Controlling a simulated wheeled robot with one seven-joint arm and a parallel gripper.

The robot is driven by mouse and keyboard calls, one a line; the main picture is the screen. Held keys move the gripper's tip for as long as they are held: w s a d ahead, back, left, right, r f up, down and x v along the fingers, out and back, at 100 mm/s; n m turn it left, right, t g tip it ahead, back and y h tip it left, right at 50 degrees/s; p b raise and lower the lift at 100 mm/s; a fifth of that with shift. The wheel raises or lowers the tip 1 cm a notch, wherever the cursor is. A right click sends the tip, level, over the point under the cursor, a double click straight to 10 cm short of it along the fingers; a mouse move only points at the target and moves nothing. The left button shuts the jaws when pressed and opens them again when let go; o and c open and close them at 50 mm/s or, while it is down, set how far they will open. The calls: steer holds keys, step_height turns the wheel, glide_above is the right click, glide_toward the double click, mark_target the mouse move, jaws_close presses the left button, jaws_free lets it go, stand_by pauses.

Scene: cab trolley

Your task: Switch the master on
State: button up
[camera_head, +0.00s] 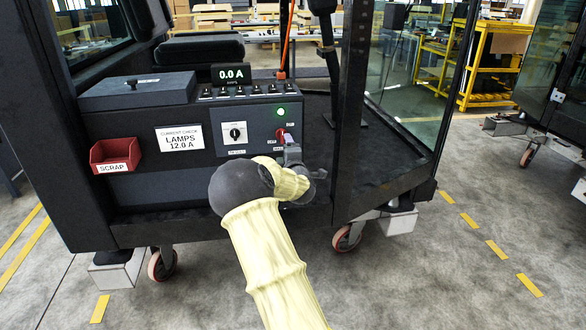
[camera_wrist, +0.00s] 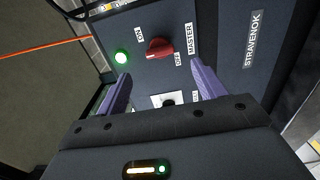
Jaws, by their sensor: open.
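The master switch is a red knob (camera_wrist: 160,48) on the dark panel, next to a MASTER label (camera_wrist: 190,39) in the wrist view. ON and OFF labels stand beside it. I cannot tell for sure which one its handle points to. In the head view the red knob (camera_head: 279,135) shows partly, just beyond my gripper (camera_head: 291,152). In the wrist view my gripper (camera_wrist: 160,68) is open, with a purple finger to each side of the knob's near side. Nothing is between the fingers, and I see no contact. A green lamp (camera_wrist: 122,57) beside the knob is lit.
A rotary selector (camera_head: 235,133) and a row of small switches (camera_head: 240,91) share the console. Its display (camera_head: 231,74) reads 0.0 A. A red scrap bin (camera_head: 115,155) hangs at left. A dark cab post (camera_head: 352,110) stands close right of my gripper.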

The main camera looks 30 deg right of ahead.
steer(key=v, duration=0.9)
steer(key=shift+s, duration=0.2)
steer(key=s+a+f+m+g+y, duration=0.2)
steer(key=s+a+f+m+g, duration=0.7)
steer(key=s, duration=0.3)
steer(key=s+a+f+m+g+y, duration=0.1)
steer(key=s+a+m+g+y, duration=0.15)
steer(key=s+a, duration=0.45)
steer(key=s+a+f+m+g+y, duration=0.1)
steer(key=s+a+m+g, duration=0.25)
steer(key=s, duration=0.85)
steer(key=w+p+v, duration=0.2)
steer(key=p+v, duration=0.7)
steer(key=w+r+p+v, duration=0.1)
steer(key=w+p+v, duration=0.1)
steer(key=p+v, duration=0.8)
steer(key=shift+a, duration=0.4)
